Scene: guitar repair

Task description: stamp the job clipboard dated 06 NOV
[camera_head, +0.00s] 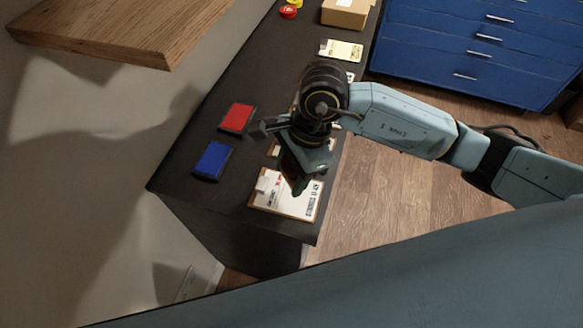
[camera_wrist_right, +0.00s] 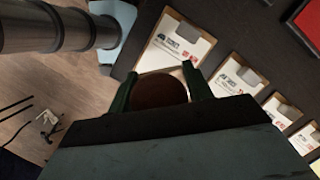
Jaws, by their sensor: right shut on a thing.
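My right gripper (camera_head: 297,184) is above the near end of the dark bench, over the nearest clipboard (camera_head: 272,203). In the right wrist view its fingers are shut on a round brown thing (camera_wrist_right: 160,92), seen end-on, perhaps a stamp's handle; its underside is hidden. Several clipboards with white sheets lie in a row. In the wrist view one clipboard (camera_wrist_right: 178,45) is just beyond the fingers, with another clipboard (camera_wrist_right: 237,75) to its right. Red marks show on sheets, but I cannot read which is dated 06 NOV. My left gripper is not in view.
A red pad (camera_head: 237,118) and a blue pad (camera_head: 212,160) lie on the bench (camera_head: 190,130) left of the gripper. A cardboard box (camera_head: 345,13) and a yellowish card (camera_head: 341,49) are farther back. Blue drawers (camera_head: 480,55) stand to the right. A wooden shelf (camera_head: 110,35) overhangs the left.

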